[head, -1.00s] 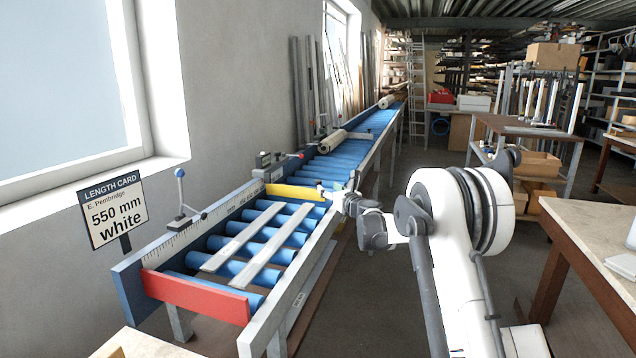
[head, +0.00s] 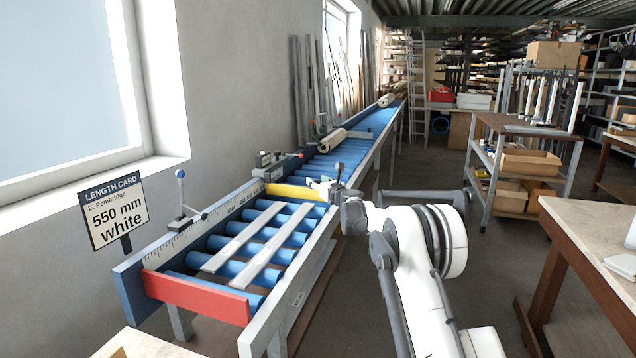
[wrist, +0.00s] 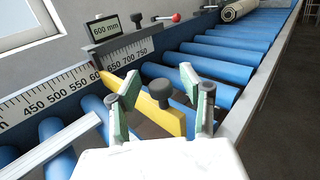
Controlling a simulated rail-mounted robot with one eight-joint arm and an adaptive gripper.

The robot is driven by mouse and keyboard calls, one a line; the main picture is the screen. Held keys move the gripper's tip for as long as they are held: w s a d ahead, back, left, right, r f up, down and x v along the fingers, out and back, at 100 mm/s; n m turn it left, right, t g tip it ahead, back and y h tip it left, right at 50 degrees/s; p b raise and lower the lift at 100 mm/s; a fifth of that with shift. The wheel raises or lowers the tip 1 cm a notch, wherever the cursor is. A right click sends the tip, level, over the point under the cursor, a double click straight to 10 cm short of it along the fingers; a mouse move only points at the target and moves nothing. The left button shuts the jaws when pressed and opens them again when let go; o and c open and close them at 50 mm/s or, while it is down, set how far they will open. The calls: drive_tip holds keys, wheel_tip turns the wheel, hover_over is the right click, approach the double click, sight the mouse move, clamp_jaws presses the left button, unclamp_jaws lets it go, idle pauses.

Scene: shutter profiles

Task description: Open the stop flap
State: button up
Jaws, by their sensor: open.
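A yellow flap (head: 296,192) stands on edge across the blue roller conveyor, just beyond two pale profiles (head: 250,245). In the wrist view the yellow flap (wrist: 142,104) carries a dark round knob (wrist: 160,90) near its right end. My gripper (head: 326,187) is over the conveyor's right side at the flap. In the wrist view my gripper (wrist: 168,88) is open, its green-padded fingers apart on either side of the knob. I see no finger contact with the knob; the flap's right end is partly hidden by my gripper.
A measuring stop with a 600 mm display (wrist: 104,27) and red-knobbed lever (wrist: 175,18) sits on the scale rail. A red end plate (head: 195,297) closes the near end. The length card (head: 115,215) reads 550 mm white. A rolled piece (head: 332,140) lies farther along.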

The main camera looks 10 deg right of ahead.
clamp_jaws()
drive_tip(key=shift+r, duration=0.1)
idle(0.3)
